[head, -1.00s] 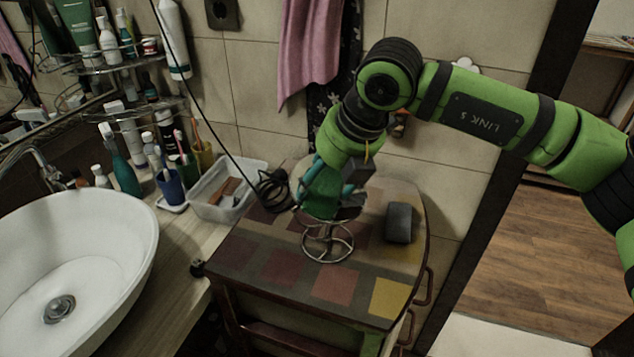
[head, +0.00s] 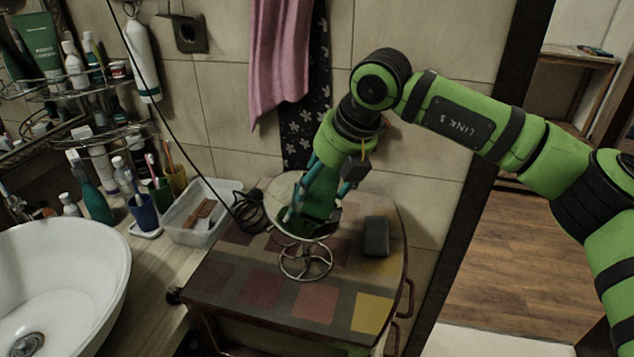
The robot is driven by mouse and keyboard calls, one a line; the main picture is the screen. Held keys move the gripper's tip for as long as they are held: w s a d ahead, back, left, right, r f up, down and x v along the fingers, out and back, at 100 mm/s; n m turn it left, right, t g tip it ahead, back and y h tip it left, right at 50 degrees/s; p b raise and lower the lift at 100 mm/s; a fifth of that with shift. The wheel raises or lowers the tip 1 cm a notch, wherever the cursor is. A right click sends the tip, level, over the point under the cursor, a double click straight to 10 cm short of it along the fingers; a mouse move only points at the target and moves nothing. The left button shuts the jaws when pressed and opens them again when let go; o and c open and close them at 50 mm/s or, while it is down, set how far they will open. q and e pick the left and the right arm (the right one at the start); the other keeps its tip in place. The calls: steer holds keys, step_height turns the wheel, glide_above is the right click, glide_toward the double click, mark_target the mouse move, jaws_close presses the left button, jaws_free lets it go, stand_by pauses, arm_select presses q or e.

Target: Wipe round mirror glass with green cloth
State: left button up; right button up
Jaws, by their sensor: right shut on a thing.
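The round mirror (head: 274,194) stands on a small table, partly hidden behind my right gripper. Its pale disc shows at the left of the gripper, above a round metal wire base (head: 305,262). My right gripper (head: 313,203) points down at the mirror and is shut on the green cloth (head: 321,192), which hangs at its fingers. The cloth is close to the disc; I cannot tell whether it touches the glass. My left gripper is not in view.
At left are a clear box (head: 190,232), a white basin (head: 75,270), bottles and shelves. A pink towel (head: 278,60) hangs behind. The table's front is clear.

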mark_target(290, 207)
steer(key=shift+f, duration=0.15)
steer(key=shift+s+a+f+b, duration=0.1)
steer(key=shift+s+a+b, duration=0.6)
steer(key=shift+b, duration=0.25)
steer(key=shift+s+a+b, duration=0.55)
steer(key=shift+s+a, duration=0.1)
steer(key=shift+s, duration=0.1)
steer(key=shift+s+a+b, duration=0.55)
steer(key=shift+b, duration=0.1)
steer(key=shift+s+a+r+b, duration=0.2)
steer(key=shift+s+a+b, duration=0.35)
steer(key=shift+s+a, duration=0.2)
steer(key=shift+w, duration=0.1)
steer(key=shift+w+d, duration=1.3)
steer(key=shift+w, duration=0.1)
steer(key=shift+w+d+p, duration=0.5)
steer(key=shift+w+d, duration=0.7)
steer(key=shift+w, duration=0.1)
steer(key=shift+f, duration=0.1)
steer(key=shift+s+a+b, duration=0.65)
steer(key=shift+s+b, duration=0.05)
steer(key=shift+b, duration=0.3)
steer(key=shift+s+a+b, duration=0.35)
steer(key=shift+s+a, duration=0.3)
steer(key=shift+s+a+b, duration=0.7)
steer(key=shift+s, duration=0.05)
steer(key=shift+s+a+b, duration=0.4)
steer(key=shift+s+a, duration=0.15)
steer(key=shift+s, duration=0.1)
